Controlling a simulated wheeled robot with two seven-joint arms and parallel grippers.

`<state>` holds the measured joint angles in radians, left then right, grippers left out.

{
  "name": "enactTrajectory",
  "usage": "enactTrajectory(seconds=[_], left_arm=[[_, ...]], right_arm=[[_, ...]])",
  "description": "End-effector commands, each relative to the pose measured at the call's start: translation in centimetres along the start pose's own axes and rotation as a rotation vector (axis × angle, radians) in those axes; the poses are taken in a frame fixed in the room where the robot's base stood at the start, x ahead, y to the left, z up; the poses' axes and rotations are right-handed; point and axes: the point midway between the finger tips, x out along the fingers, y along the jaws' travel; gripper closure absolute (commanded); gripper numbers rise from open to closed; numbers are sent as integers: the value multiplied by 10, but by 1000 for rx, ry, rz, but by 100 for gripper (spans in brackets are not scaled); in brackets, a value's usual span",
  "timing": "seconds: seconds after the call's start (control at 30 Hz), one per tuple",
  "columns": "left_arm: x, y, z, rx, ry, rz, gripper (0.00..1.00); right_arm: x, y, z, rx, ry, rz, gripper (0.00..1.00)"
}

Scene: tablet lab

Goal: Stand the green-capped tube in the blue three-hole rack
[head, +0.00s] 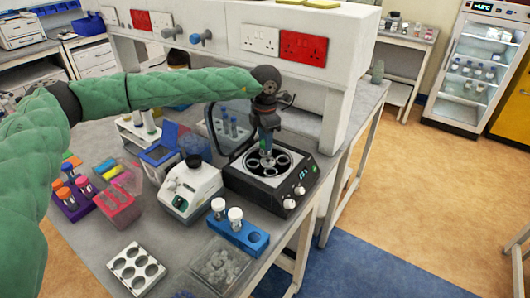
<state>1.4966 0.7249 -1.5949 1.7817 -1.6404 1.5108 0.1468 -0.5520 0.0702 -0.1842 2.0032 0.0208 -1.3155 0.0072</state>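The blue rack (237,239) stands near the table's front edge, in front of the black device. Two white-capped tubes (235,218) stand upright in it, and the hole at its right end looks empty. My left gripper (266,149) points down over the round plate of the black device (270,178). Its fingers are too small and dark to tell whether they are open or hold something. I cannot make out a green-capped tube. My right gripper is out of view.
Left of the black device stands a white-and-grey instrument (190,190). A white multi-hole rack (137,268) and a clear tray (219,265) lie at the front. A purple rack (76,204) holds orange-capped tubes at left. A white shelf with sockets (235,35) runs behind.

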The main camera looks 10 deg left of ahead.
Motion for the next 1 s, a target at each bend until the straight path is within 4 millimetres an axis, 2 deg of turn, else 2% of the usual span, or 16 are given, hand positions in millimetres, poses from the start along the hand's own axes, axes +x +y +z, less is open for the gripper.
enactTrajectory(seconds=[0.47,1.0], left_arm=[[-1,0,0,0,0,0,84],[-33,0,0,0,0,1,84]], right_arm=[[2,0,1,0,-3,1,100],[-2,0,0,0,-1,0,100]])
